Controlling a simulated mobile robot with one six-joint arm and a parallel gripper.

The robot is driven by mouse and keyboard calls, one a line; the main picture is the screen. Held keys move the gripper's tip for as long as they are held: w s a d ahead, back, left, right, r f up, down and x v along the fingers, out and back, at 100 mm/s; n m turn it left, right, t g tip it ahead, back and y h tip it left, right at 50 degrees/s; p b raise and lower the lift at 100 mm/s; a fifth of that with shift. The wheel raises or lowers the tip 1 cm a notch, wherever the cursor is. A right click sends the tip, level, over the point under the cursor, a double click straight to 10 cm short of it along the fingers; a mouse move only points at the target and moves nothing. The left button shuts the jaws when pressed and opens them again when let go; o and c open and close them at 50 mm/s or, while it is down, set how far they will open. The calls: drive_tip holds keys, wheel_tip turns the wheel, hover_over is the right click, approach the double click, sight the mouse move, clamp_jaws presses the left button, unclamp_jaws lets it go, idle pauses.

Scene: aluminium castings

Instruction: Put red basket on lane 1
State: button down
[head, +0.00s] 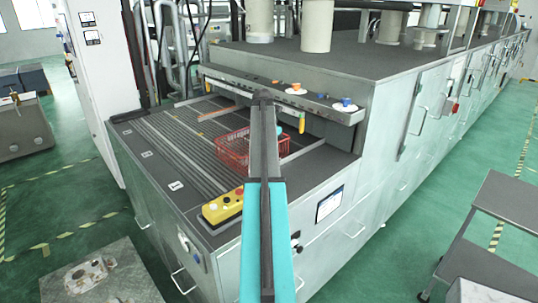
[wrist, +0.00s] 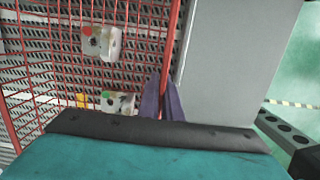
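The red wire basket (head: 234,149) is over the slatted lane bed of the machine, partly hidden behind my arm in the head view. I cannot tell whether it rests on the bed or hangs just above it. In the wrist view its red mesh (wrist: 60,75) fills the left side. My gripper (wrist: 163,97) has its two dark fingers close together on the basket's edge wire. The gripper itself is hidden by my arm in the head view. The lane 1 label (head: 175,185) is on the bed's near left border.
Light castings with coloured spots (wrist: 98,42) show through the mesh. A yellow control box (head: 222,207) sits on the bed's front corner. A grey ledge with buttons (head: 290,92) overhangs the back. A grey cart (head: 508,195) stands at right.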

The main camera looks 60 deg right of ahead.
drive_tip(key=c, duration=2.3)
unclamp_jaws()
drive_tip(key=shift+f, duration=0.1)
drive_tip(key=shift+o, duration=0.2)
drive_tip(key=shift+r, duration=0.2)
drive_tip(key=r+b, duration=0.1)
drive_tip(key=r, duration=0.2)
drive_tip(key=r+b, duration=0.1)
drive_tip(key=r, duration=0.3)
drive_tip(key=a+r+b, duration=0.1)
drive_tip(key=r, duration=0.3)
drive_tip(key=shift+w+a+r, duration=0.1)
drive_tip(key=shift+w+r, duration=0.1)
drive_tip(key=shift+w, duration=0.05)
drive_tip(key=shift+r, duration=0.2)
drive_tip(key=shift+s, duration=0.1)
